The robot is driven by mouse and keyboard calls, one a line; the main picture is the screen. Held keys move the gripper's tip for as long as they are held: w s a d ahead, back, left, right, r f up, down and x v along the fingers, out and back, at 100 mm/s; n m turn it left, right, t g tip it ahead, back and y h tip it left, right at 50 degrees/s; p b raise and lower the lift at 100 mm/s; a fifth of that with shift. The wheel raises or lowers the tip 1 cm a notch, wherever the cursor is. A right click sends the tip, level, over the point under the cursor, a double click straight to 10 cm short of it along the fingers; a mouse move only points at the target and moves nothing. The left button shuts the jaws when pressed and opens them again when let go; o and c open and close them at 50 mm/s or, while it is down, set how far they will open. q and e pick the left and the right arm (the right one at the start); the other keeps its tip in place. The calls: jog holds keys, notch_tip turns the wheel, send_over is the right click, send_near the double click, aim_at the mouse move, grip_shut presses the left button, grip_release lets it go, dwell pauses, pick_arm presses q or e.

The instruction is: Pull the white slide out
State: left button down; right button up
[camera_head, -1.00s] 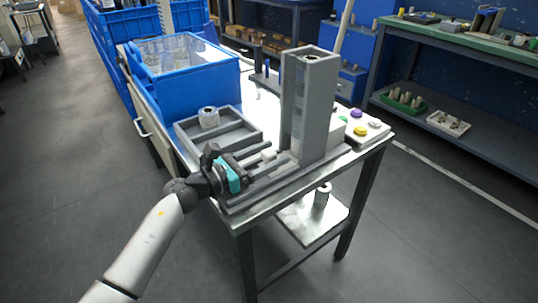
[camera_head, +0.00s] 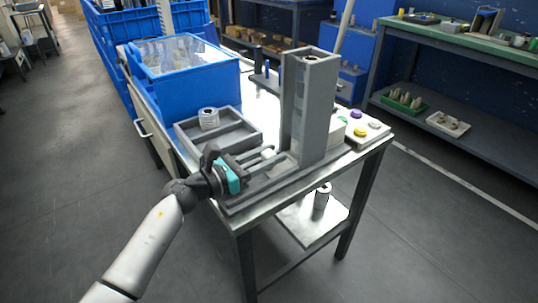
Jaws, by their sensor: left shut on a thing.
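The white slide (camera_head: 284,162) shows as a small pale piece low in front of the tall grey chute (camera_head: 311,108) of the wrapper. My left gripper (camera_head: 266,158) reaches in from the left, low over the wrapper's grey base (camera_head: 240,204). Its fingers are shut on the near end of the slide and partly hide it. The far end of the slide is hidden by the chute. My right gripper is not in view.
A grey tray (camera_head: 243,137) with a white roll (camera_head: 208,118) lies behind my left gripper. A blue crate (camera_head: 195,88) stands further back. A panel with coloured buttons (camera_head: 362,128) is right of the chute. Another roll (camera_head: 322,196) stands on the lower shelf.

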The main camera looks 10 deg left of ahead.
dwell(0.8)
pick_arm(q)
jog(key=v, duration=0.5)
jog(key=shift+s+a+f, duration=0.1)
jog(key=shift+a+f, duration=0.05)
jog(key=shift+b+v, duration=0.6)
jog(key=shift+v, duration=1.75)
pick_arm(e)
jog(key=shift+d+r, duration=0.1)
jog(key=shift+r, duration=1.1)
pick_arm(q)
jog(key=c, duration=0.8)
grip_release()
jog(key=shift+c, duration=0.2)
jog(key=shift+o, duration=0.7)
jog(key=shift+s+a, duration=0.1)
jog(key=shift+s, duration=0.05)
jog(key=shift+o, duration=1.1)
